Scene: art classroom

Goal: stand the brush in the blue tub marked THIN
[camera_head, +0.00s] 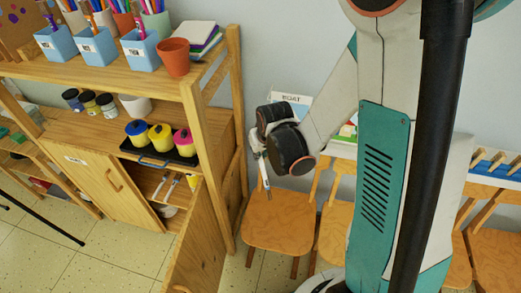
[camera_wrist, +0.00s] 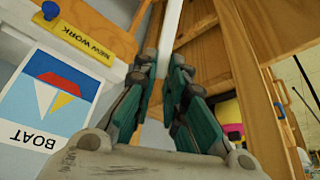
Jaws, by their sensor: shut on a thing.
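Several blue tubs stand in a row on the shelf's top board in the head view: a left one (camera_head: 57,45), a middle one (camera_head: 95,47) and a right one (camera_head: 140,52). Each has a white label, too small for me to read, and holds upright tools. My gripper (camera_head: 264,172) hangs in front of the chairs, right of the shelf and below the tubs. In the wrist view my gripper (camera_wrist: 165,95) is shut on a pale, thin handle, the brush (camera_wrist: 169,35). The brush's bristles cannot be made out.
A terracotta pot (camera_head: 173,58) stands right of the tubs, beside stacked books (camera_head: 200,37). The shelf's wooden side post (camera_head: 236,100) rises between my gripper and the tubs. Paint pots sit on a black tray (camera_head: 165,155). The cabinet door (camera_head: 200,240) stands open. Chairs (camera_head: 278,222) line the wall.

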